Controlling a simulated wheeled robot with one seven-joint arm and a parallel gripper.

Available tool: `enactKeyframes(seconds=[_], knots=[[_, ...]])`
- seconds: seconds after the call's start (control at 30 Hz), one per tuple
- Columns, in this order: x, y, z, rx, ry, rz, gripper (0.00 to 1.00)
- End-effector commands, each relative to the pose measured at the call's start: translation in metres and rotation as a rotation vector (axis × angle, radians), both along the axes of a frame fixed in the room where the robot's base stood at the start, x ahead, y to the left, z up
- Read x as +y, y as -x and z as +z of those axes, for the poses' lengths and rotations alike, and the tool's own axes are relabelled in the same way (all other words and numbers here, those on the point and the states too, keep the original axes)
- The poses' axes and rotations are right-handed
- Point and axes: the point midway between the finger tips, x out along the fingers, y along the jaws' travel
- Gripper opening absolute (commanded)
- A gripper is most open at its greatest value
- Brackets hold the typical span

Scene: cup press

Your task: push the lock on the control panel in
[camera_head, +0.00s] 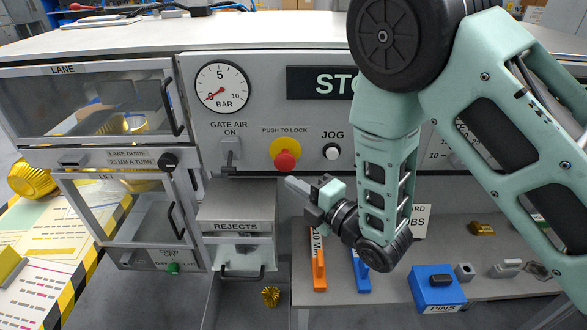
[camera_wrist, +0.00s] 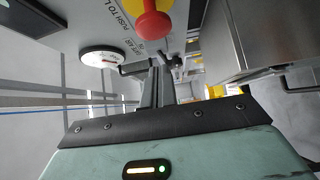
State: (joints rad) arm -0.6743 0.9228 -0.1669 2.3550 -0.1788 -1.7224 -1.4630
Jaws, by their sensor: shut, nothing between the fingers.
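The lock is a red mushroom button (camera_head: 286,160) on a yellow round plate, under the words PUSH TO LOCK on the grey control panel (camera_head: 260,110). It stands out from the panel; I cannot tell from the picture how deep it sits. It also shows at the top of the wrist view (camera_wrist: 153,22). My gripper (camera_head: 291,184) is shut and empty. Its fingertips are just below the red button in the head view and look apart from it. In the wrist view the shut fingers (camera_wrist: 156,85) point toward the panel, below the button in the picture.
A pressure gauge (camera_head: 222,86) and a gate air lever (camera_head: 231,152) are left of the lock. A JOG button (camera_head: 332,151) is to its right. The REJECTS box (camera_head: 237,205) juts out below left. A bench (camera_head: 400,290) with orange and blue tools is below right.

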Motion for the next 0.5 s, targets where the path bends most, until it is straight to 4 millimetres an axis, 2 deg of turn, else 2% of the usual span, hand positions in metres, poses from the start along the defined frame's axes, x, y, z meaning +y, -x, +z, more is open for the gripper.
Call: enactKeyframes(seconds=[0.07,0.23,0.5], knots=[[0.008,-0.012,0.004,-0.001,-0.001,-0.002,0.00],[0.005,-0.036,0.003,0.000,0.000,-0.002,0.00],[0.005,-0.047,0.000,0.001,0.001,0.000,0.00]])
